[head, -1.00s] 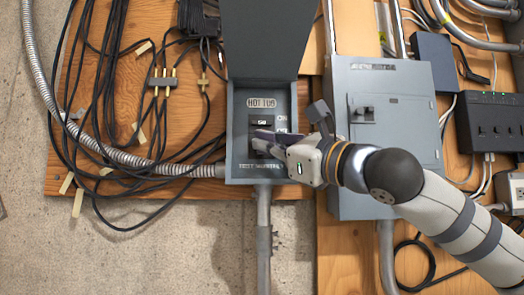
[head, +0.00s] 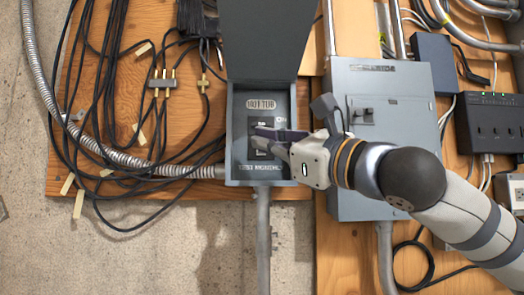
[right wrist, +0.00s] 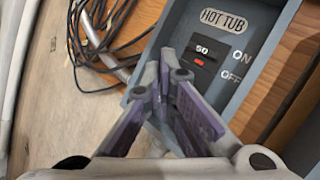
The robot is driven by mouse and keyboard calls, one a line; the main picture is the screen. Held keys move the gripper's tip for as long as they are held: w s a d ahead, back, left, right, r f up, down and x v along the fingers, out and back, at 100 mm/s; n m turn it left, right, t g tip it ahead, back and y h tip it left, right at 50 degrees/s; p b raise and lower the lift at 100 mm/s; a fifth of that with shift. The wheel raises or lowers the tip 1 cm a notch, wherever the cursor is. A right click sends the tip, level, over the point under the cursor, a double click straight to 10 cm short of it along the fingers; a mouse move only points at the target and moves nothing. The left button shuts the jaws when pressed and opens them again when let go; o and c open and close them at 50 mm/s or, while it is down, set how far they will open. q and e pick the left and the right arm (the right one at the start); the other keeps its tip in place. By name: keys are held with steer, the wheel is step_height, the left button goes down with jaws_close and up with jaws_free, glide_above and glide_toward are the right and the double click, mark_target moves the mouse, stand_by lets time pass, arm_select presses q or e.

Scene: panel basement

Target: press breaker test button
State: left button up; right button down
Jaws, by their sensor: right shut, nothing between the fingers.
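The grey HOT TUB breaker box (head: 237,150) hangs on the panel with its cover up. Its black breaker is partly behind my fingers in the head view. In the right wrist view the breaker (right wrist: 205,47) shows a "50" mark and a small red button (right wrist: 199,62), with ON and OFF labels to its right. My right gripper (head: 256,138) reaches in from the right and is shut and empty. In the right wrist view its fingertips (right wrist: 164,66) appear left of the red button; I cannot tell whether they touch the breaker. My left gripper is not in view.
The raised cover (head: 265,40) stands above the box. A larger grey panel (head: 385,150) is close on the right, beneath my right arm. Black cables (head: 105,90) and a flexible conduit (head: 120,157) lie to the left. A pipe (head: 263,230) runs down below.

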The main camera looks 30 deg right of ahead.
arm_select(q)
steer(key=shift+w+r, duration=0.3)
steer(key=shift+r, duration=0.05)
arm_select(e)
steer(key=shift+s+a, duration=0.35)
steer(key=shift+s, duration=0.2)
steer(key=shift+s+a, duration=0.35)
steer(key=shift+s, duration=0.2)
